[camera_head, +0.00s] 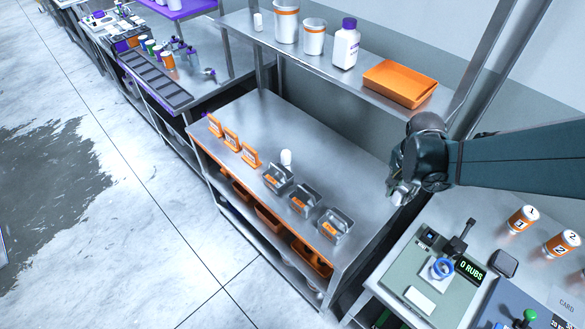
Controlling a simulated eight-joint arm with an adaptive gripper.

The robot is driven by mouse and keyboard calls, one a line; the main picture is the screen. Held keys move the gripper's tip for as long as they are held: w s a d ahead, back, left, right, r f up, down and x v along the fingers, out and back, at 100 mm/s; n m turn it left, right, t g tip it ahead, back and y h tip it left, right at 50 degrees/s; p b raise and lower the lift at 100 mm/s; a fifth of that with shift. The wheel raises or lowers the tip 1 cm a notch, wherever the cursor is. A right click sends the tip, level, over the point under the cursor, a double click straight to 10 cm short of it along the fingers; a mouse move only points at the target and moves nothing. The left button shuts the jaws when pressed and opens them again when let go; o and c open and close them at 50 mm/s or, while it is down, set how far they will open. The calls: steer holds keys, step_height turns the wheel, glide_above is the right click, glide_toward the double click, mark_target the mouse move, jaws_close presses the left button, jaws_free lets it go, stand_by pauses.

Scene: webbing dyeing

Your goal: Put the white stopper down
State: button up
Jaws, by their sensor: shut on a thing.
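My gripper (398,193) hangs over the right end of the steel bench (345,165), near its edge, with my arm coming in from the right. It is shut on a small pale thing at its fingertips, consistent with the white stopper; the fingers hide most of it, so its shape is unclear. A small white piece (286,157) stands upright on the bench behind the grey metal holders, apart from my gripper. Another small white piece (258,21) stands on the upper shelf at its left end.
Several grey holders (305,201) and orange stands (231,139) line the bench's front edge. The upper shelf (335,67) holds white tubs, a purple-capped bottle (346,44) and an orange tray (399,82). The bench's middle and back are clear.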

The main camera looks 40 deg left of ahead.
steer(key=n+b, duration=0.2)
glide_above(334, 198)
steer(key=f, duration=0.4)
steer(key=shift+s+a, duration=0.1)
steer(key=shift+s, duration=0.15)
steer(key=shift+f, duration=0.1)
steer(key=shift+f, duration=3)
steer(key=shift+f, duration=0.1)
steer(key=shift+f+b, duration=0.3)
steer(key=shift+f, duration=1.5)
steer(key=shift+f, duration=0.2)
steer(key=o, duration=0.8)
steer(key=shift+o, duration=0.2)
steer(key=shift+r, duration=0.3)
step_height(334, 198, up, 12)
steer(key=s, duration=0.1)
steer(key=shift+s+f+p, duration=0.15)
steer(key=shift+s+p, duration=0.25)
